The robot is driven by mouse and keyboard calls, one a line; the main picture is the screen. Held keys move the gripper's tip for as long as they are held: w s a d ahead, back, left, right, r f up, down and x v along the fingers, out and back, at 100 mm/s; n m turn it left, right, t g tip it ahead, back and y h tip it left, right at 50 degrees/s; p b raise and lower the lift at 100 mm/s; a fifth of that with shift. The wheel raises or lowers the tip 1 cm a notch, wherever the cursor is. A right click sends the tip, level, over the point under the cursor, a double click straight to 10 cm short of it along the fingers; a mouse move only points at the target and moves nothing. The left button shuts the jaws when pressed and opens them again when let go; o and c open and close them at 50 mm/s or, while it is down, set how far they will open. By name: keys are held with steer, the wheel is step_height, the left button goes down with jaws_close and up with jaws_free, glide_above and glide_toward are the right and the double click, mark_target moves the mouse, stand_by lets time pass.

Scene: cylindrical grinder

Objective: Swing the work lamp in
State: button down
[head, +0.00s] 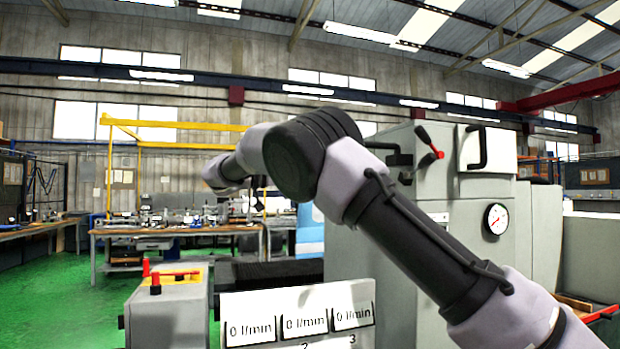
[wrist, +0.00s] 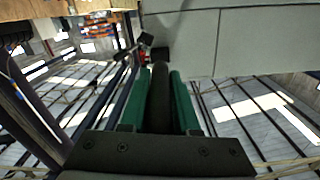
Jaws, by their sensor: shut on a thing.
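In the wrist view my gripper (wrist: 160,76) has two green fingers, shut on a dark rounded bar (wrist: 160,100) that lies lengthwise between them. The bar looks like part of the work lamp, but no lamp head can be made out, so I cannot be sure. In the head view my arm reaches up and away to the left in front of the machine. It hides my gripper and whatever it holds there.
A grey machine cabinet (head: 350,250) stands close behind my arm, with a red-tipped lever (head: 430,143), a black handle (head: 474,148) and a round gauge (head: 497,219). A panel with flow readouts (head: 298,315) is low in front. Green floor (head: 60,290) is open at left.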

steer(key=c, duration=0.7)
jaws_free()
steer(key=shift+w+r, duration=0.1)
steer(key=shift+w, duration=0.2)
steer(key=shift+s+a, duration=0.1)
steer(key=shift+a, duration=0.05)
steer(key=v, duration=1)
steer(key=shift+s+a, duration=0.1)
steer(key=shift+a, duration=0.2)
steer(key=shift+a, duration=0.1)
